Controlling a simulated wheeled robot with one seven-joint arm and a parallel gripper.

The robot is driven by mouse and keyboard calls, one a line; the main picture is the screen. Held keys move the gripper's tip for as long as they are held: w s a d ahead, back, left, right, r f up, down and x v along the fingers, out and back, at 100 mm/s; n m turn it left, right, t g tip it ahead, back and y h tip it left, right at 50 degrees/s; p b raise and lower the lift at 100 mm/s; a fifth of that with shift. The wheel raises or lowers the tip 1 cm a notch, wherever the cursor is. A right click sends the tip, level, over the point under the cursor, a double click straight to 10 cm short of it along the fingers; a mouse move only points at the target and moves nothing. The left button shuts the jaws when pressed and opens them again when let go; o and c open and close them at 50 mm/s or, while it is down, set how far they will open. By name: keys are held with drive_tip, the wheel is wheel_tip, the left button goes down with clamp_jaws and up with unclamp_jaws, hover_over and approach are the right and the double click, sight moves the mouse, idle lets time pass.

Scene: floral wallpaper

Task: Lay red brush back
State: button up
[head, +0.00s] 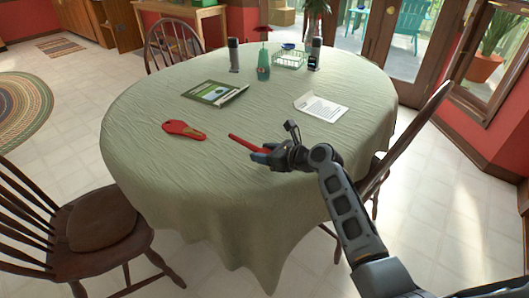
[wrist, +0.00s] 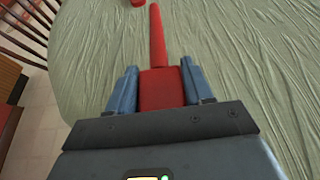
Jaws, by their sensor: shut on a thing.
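The red brush (head: 245,143) is held in my gripper (head: 264,154), near the front right part of the round table. Its thin red end points away from my gripper, toward the left in the head view. In the wrist view the brush (wrist: 158,40) has a wide red part between the two blue-grey fingers of my gripper (wrist: 159,88), which are shut on it. I cannot tell whether the brush touches the cloth. A flat red piece (head: 186,129) with a wide, rounded left end lies on the table to the left of the brush.
The table (head: 150,100) has a green cloth. A green booklet (head: 215,92) and a white paper sheet (head: 321,107) lie farther back. A green vase (head: 263,68), a wire basket (head: 290,60) and two dark cylinders stand at the far side. The cloth around the red piece is clear.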

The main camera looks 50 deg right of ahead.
drive_tip(key=shift+f, duration=0.4)
drive_tip(key=o, duration=1.4)
drive_tip(key=shift+c, duration=0.2)
drive_tip(key=shift+v, duration=3.9)
